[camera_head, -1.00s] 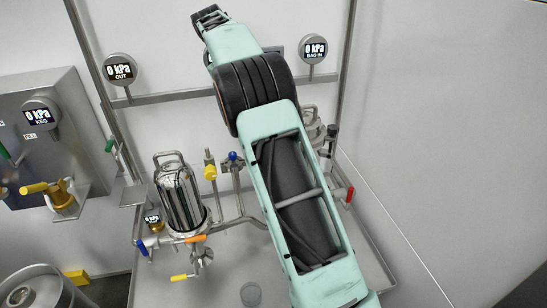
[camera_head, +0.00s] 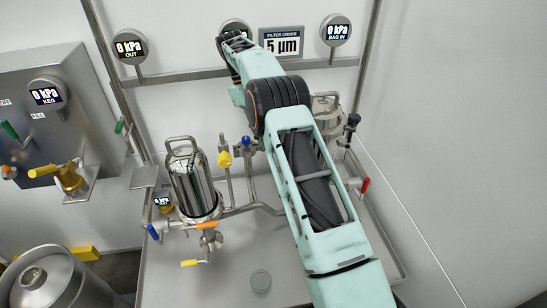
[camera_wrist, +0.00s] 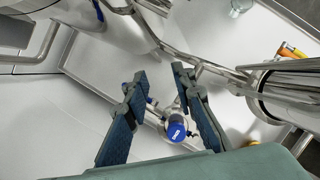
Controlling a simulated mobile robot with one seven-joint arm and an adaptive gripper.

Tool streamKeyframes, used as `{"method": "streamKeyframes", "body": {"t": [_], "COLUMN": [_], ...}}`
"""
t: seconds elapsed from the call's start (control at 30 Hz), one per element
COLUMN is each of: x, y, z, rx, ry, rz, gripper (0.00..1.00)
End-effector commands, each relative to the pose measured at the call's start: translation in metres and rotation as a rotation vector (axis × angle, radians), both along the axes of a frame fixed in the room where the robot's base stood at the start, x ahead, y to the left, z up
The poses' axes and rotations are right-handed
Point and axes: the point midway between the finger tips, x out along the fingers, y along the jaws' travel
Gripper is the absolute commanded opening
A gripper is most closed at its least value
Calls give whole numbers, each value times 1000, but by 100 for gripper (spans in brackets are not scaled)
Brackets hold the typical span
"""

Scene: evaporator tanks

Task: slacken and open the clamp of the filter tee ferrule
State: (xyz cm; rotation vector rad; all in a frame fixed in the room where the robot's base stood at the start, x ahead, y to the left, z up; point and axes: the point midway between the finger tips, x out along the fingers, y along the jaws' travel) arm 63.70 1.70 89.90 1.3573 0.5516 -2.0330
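The steel filter housing (camera_head: 193,185) with a loop handle stands at centre left in the head view. Under it are fittings (camera_head: 210,238) with orange and yellow levers; I cannot tell which part is the tee ferrule's clamp. In the wrist view the housing shows as a shiny cylinder (camera_wrist: 290,92) at right. My gripper (camera_wrist: 160,75) is open and empty, its dark finger pads apart. Beyond and between the fingers is a blue round part (camera_wrist: 176,130) with a light marking, on a steel fitting. In the head view my gripper cannot be made out clearly.
A steel tray (camera_head: 235,270) lies below the fittings, with a clear cup (camera_head: 261,281) on it. Bent steel pipe (camera_wrist: 190,58) crosses the wrist view close to the fingers. A second steel vessel (camera_head: 326,115) stands partly behind my arm. A keg (camera_head: 45,285) is at lower left.

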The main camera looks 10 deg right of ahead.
Motion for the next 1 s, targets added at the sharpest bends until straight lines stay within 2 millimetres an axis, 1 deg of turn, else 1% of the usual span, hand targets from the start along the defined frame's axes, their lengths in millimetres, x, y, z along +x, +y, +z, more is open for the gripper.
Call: {"method": "streamKeyframes", "body": {"t": [0.03, 0.3, 0.5, 0.7, 0.93, 0.97, 1.0], "x": [-2, -13, -19, -21, -21, -21, -21], "y": [-2, -13, -19, -21, -21, -21, -21], "z": [-9, -43, -64, -72, -72, -72, -72], "rx": [0, 0, -1, 0, 0, 0, 0], "ry": [3, 1, 0, -2, -2, -2, -2], "rz": [-1, 0, -1, -1, -1, -1, -1], "gripper": [24, 24, 24, 24, 24, 22, 17]}}
